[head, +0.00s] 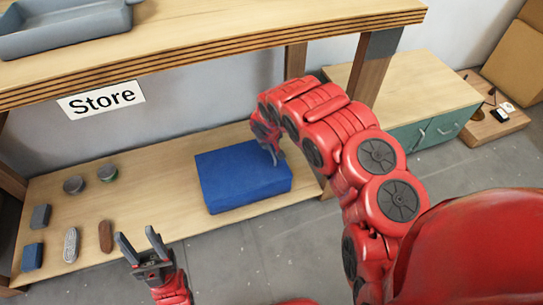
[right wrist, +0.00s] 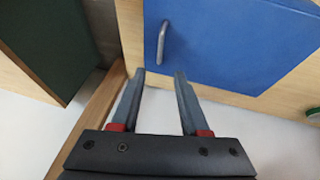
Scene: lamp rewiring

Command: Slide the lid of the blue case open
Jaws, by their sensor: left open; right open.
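The blue case (head: 235,185) lies on the low wooden shelf, its lid closed as far as I can see. In the right wrist view the blue lid (right wrist: 235,50) has a small grey metal handle (right wrist: 161,43) near its left edge. My right gripper (head: 275,156) is over the right part of the case. In its wrist view the open, empty fingers (right wrist: 160,75) point toward the handle, which lies just beyond the fingertips and roughly between them. In the head view the gripper hides the handle. My left gripper (head: 139,240) is open and empty, in front of the shelf, left of the case.
The low shelf (head: 150,160) also holds round tins (head: 74,184), small blocks (head: 40,216) and oval pieces (head: 106,236) at left. A post and a green cabinet (head: 425,135) stand at right.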

